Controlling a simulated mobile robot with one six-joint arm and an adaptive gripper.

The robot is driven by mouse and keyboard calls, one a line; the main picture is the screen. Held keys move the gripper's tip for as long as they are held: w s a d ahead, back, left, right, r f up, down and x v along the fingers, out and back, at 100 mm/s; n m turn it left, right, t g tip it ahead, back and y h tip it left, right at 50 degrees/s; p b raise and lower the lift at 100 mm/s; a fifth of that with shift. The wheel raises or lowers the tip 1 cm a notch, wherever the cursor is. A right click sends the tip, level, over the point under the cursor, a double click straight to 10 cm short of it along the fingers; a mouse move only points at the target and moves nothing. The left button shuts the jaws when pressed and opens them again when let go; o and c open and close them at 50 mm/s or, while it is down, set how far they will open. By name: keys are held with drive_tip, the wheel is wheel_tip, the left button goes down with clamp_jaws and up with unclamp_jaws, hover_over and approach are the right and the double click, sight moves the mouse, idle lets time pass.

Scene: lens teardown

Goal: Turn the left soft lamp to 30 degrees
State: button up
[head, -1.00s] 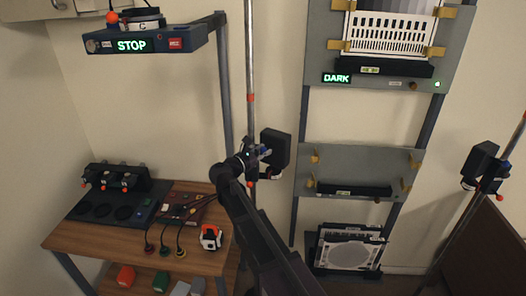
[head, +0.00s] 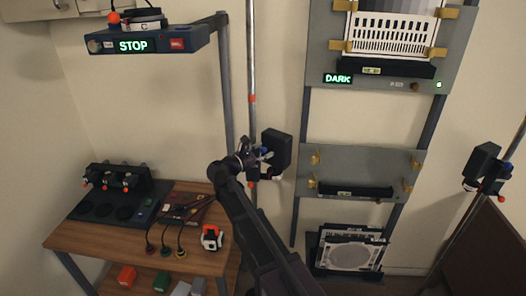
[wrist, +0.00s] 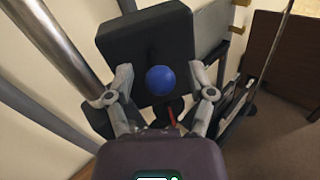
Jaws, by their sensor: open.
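The left soft lamp (head: 277,149) is a black box-shaped head on a vertical metal pole (head: 251,70) with red-orange bands. It also shows in the wrist view (wrist: 150,40), with a round blue knob (wrist: 161,80) on the side facing me. My gripper (head: 262,153) is at the lamp, on its left side in the head view. In the wrist view my gripper (wrist: 158,92) is open, with one finger on each side of the blue knob. I cannot tell whether the fingers touch it. The lamp's angle scale is not readable.
A second lamp (head: 482,165) stands on a pole at the far right. The rack's lower panel (head: 370,160) is close to the right of the left lamp. A wooden bench (head: 75,238) with cables stands at the left. The lamp's pole passes close to my gripper.

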drive_tip(key=shift+s+a, duration=0.1)
drive_tip(key=v, duration=1.1)
drive_tip(key=shift+s+a, duration=0.25)
drive_tip(key=s+d+f+m+g+y, duration=0.2)
drive_tip(key=d+f+m+g, duration=0.3)
drive_tip(key=d, duration=0.6)
drive_tip(key=s+d+f+m+g+y, duration=0.2)
drive_tip(key=s+d+f+m+g, duration=0.15)
drive_tip(key=d+f+m, duration=0.55)
drive_tip(key=s+d+f+m+g+y, duration=0.4)
drive_tip(key=s+d+m+y, duration=0.4)
drive_tip(key=s+d+m, duration=0.3)
drive_tip(key=shift+s+d+f+y+b, duration=0.35)
drive_tip(key=shift+s+f, duration=0.15)
drive_tip(key=shift+f, duration=0.1)
drive_tip(key=shift+w+g, duration=0.2)
drive_tip(key=shift+g, duration=0.05)
idle(0.9)
